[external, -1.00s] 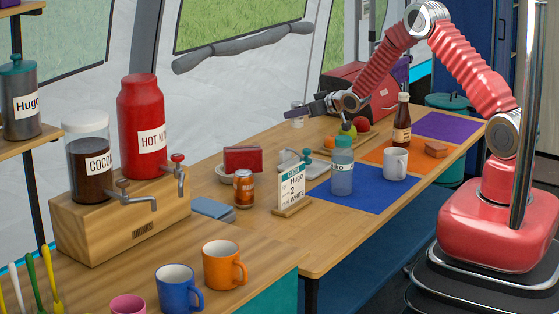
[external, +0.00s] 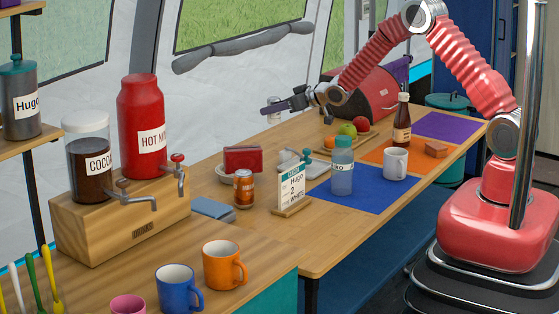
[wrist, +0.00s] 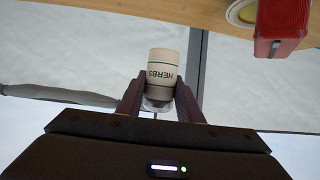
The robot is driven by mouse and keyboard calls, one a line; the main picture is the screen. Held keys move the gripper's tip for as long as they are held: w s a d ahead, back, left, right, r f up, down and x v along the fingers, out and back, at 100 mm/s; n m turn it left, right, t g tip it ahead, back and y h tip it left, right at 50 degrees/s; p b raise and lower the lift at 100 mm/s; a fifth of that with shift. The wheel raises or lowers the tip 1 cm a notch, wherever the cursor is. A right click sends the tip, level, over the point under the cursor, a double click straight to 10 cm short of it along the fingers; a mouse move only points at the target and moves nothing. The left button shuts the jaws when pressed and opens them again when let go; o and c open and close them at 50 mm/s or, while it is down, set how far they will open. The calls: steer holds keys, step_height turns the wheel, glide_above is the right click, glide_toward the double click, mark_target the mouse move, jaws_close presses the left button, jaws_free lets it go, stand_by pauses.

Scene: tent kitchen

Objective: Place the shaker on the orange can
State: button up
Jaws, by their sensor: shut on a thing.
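My gripper (external: 284,104) is shut on the shaker (external: 274,115), a small pale cylinder. In the wrist view the shaker (wrist: 162,68) sits between the two dark fingers (wrist: 160,95), and its HERBS label reads upside down there. The gripper is near the back edge of the table, to the right of and behind the orange can. The orange can (external: 243,189) stands upright on the table, apart from the gripper, with its top clear. The can is not visible in the wrist view.

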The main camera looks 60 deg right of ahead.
steer(key=s+a+r+n+y, duration=0.2)
steer(key=a+r, duration=0.1)
steer(key=a, duration=0.7)
steer(key=s+a+r+n+y, duration=0.1)
steer(key=a+r+n+y, duration=0.15)
steer(key=a, duration=0.65)
steer(key=r+n+g+y, duration=0.1)
steer(key=n+g+y, duration=0.1)
steer(key=g+y, duration=0.1)
glide_above(244, 173)
steer(key=shift+w+h, duration=0.15)
steer(key=shift+h, duration=0.1)
steer(key=shift+d, duration=0.1)
steer(key=shift+f, duration=3.05)
steer(key=shift+f, duration=1.9)
